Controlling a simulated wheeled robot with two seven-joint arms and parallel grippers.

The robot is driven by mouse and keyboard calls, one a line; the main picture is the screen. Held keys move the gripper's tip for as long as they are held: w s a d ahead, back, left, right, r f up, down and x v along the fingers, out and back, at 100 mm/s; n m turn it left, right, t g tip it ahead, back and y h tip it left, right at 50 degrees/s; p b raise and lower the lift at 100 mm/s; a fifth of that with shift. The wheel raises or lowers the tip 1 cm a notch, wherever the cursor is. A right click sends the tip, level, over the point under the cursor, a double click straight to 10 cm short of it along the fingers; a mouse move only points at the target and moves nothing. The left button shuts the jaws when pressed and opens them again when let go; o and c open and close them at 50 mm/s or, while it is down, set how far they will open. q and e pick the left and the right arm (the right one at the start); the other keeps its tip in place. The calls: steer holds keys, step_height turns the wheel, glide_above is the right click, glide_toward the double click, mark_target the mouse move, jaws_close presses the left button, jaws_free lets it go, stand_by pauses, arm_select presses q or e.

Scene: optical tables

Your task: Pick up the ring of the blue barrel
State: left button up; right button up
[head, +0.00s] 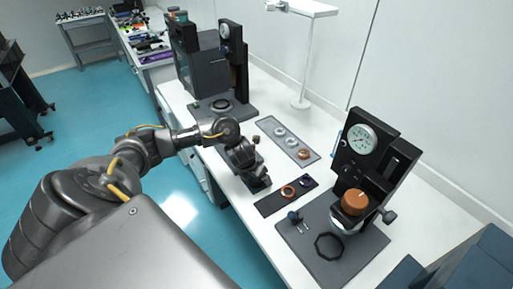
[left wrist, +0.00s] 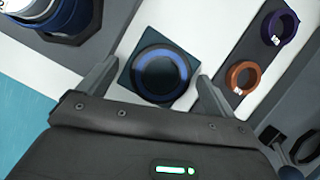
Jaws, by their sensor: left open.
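The blue barrel shows in the left wrist view as a dark round body with a blue ring (left wrist: 163,57) on a dark square base (left wrist: 130,83). My left gripper (left wrist: 158,75) is open, with one finger on either side of the barrel and a gap to each. I cannot tell how high the fingertips are above the ring. In the head view my left gripper (head: 256,176) is over the table, and the barrel is mostly hidden beneath it. My right gripper is not in view.
A dark mat with an orange ring (head: 287,192) and a purple ring (head: 305,182) lies close to the right. A grey tray (head: 267,122) holds several rings behind. Gauge stands rise at the back (head: 225,85) and right (head: 362,145). An octagonal ring (head: 329,246) lies in front.

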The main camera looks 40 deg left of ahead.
arm_select(q)
steer(key=c, duration=1)
steer(key=shift+c, duration=0.3)
steer(key=shift+r, duration=0.1)
